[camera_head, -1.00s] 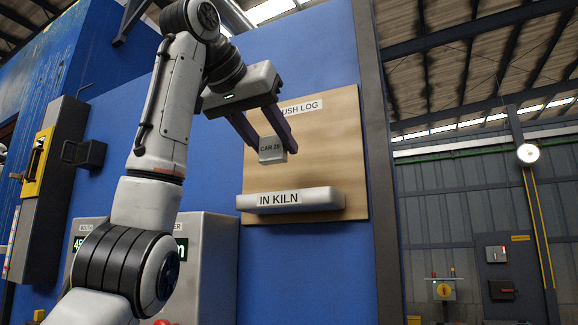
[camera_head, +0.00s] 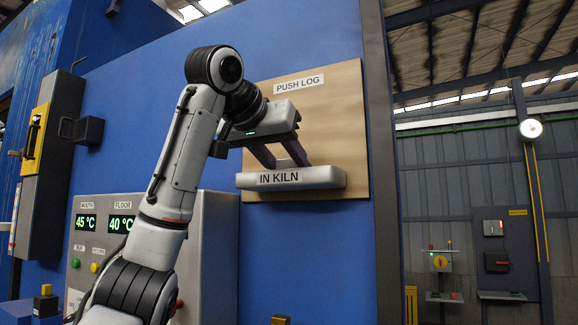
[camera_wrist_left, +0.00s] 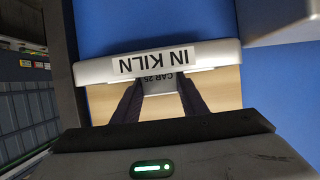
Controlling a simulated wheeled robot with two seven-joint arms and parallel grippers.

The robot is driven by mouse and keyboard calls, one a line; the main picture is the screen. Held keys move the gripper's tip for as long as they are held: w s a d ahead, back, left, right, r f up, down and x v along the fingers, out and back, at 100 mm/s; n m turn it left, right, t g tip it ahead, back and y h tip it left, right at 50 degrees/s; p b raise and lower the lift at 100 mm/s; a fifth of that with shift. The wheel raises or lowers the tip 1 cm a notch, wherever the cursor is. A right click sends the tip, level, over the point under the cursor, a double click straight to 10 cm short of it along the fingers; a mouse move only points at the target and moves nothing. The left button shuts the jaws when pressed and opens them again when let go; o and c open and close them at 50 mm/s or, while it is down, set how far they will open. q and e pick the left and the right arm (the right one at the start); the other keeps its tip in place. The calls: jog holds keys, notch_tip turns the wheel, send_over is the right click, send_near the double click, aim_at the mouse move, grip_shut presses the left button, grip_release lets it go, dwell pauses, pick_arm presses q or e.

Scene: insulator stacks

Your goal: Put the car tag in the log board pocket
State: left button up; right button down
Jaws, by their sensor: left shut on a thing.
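The push log board (camera_head: 345,120) is a tan panel on the blue wall. Its white pocket (camera_head: 325,178), labelled IN KILN, runs along the lower part and also shows upside down in the left wrist view (camera_wrist_left: 222,54). My left gripper (camera_head: 287,165) points down at the pocket's top edge, shut on the grey car tag (camera_wrist_left: 160,86). The tag sits between the fingers, its CAR 25 lettering upside down at the pocket's rim in the wrist view. The pocket seems to hide part of the tag; how deep it sits I cannot tell. My right gripper is out of view.
A grey control box (camera_head: 212,235) with temperature displays and buttons is on the wall below left. A yellow and grey unit (camera_head: 38,150) and a black bracket (camera_head: 88,130) are farther left. The board's right side is clear.

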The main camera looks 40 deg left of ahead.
pick_arm(q)
jog(key=shift+f, duration=0.15)
jog(key=o, duration=1.1)
jog(key=shift+w, duration=0.1)
jog(key=b+v, duration=0.4)
jog(key=v, duration=0.8)
